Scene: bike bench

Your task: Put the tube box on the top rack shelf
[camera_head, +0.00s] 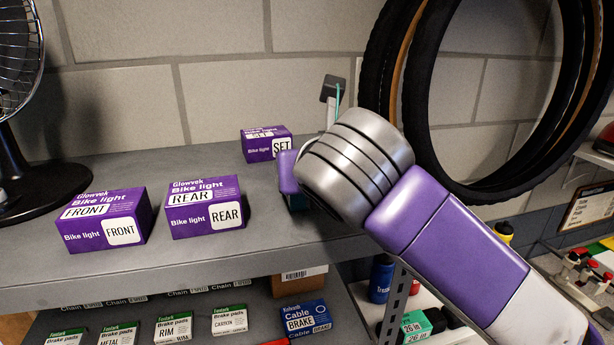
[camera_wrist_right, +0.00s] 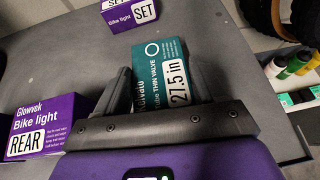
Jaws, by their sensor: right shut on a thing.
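The tube box (camera_wrist_right: 160,75) is teal with a white "27.5 in" label. In the right wrist view it sits between the two dark fingers of my right gripper (camera_wrist_right: 162,82), which is shut on it. In the head view my right arm hides most of the box, and only a dark teal bit shows below the gripper (camera_head: 296,198). The box is over the right part of the top rack shelf (camera_head: 190,262); I cannot tell whether it touches the surface. My left gripper is not in view.
On the shelf stand purple bike light boxes: FRONT (camera_head: 105,220), REAR (camera_head: 205,207) and SET (camera_head: 266,143). A black fan (camera_head: 30,170) is at the left. Tyres (camera_head: 480,180) hang at the right. Brake pad boxes (camera_head: 172,329) lie on the shelf below. Bare shelf shows between REAR and SET.

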